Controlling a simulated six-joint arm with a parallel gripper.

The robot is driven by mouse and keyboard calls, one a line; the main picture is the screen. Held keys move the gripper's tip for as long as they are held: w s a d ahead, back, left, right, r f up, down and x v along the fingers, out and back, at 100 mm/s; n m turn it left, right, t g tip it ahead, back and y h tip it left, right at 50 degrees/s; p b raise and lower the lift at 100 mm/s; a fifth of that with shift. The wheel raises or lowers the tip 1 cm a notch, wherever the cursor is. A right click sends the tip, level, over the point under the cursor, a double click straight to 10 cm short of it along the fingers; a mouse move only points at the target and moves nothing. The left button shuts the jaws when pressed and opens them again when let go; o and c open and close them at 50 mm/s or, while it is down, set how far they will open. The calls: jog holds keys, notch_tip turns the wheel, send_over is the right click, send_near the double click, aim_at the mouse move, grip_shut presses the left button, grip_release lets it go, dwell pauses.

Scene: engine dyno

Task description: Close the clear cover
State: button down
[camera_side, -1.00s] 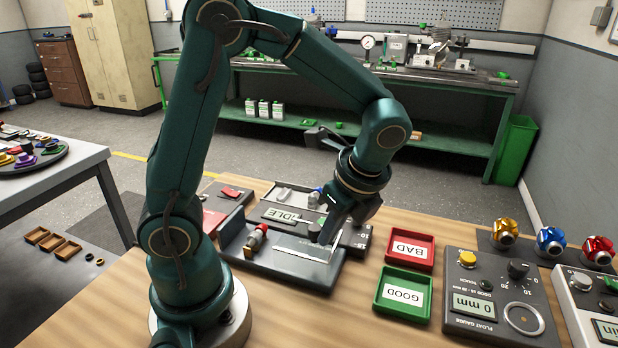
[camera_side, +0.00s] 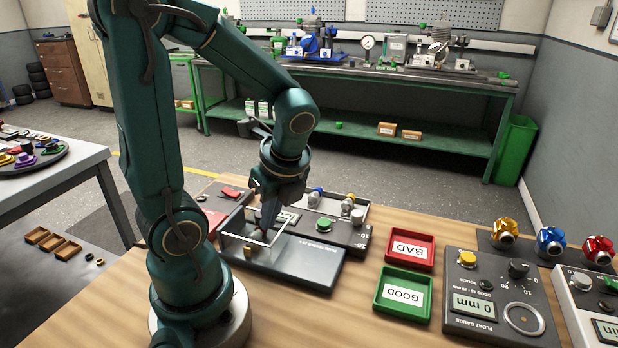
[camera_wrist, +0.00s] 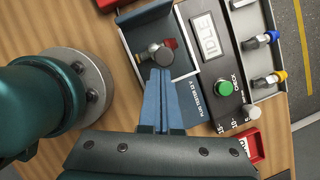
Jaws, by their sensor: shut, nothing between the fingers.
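The clear cover (camera_side: 246,239) is a see-through box with a bright edge at the left end of the dark plug tester (camera_side: 305,268). It appears to stand over the spark plug (camera_side: 248,252); whether it sits fully down I cannot tell. My gripper (camera_side: 266,226) is shut and empty, pointing down at the cover's right part, apparently at or very near it; contact is unclear. In the wrist view the closed blue fingers (camera_wrist: 161,75) point toward the silver-and-red plug (camera_wrist: 156,53).
Behind the tester stands a panel with a display (camera_wrist: 208,36) and a green button (camera_side: 324,224). A tray with plugs (camera_side: 335,206) lies behind. Red BAD (camera_side: 427,262) and green GOOD (camera_side: 381,302) bins are to the right. Table front is clear.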

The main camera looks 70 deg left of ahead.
jog(key=shift+s+a, duration=0.25)
jog(key=shift+s, duration=0.05)
jog(key=shift+d, duration=0.1)
jog(key=w+d+r, duration=0.2)
jog(key=d+r, duration=0.5)
jog(key=r, duration=0.3)
jog(key=d+f+n+t+h, duration=0.2)
jog(key=d+n+t+h, duration=0.2)
jog(key=n, duration=1)
jog(key=d+t, duration=0.1)
jog(key=t, duration=0.1)
jog(key=shift+w+d+f+t, duration=0.15)
jog(key=shift+d+f+t, duration=0.15)
jog(key=shift+t, duration=0.1)
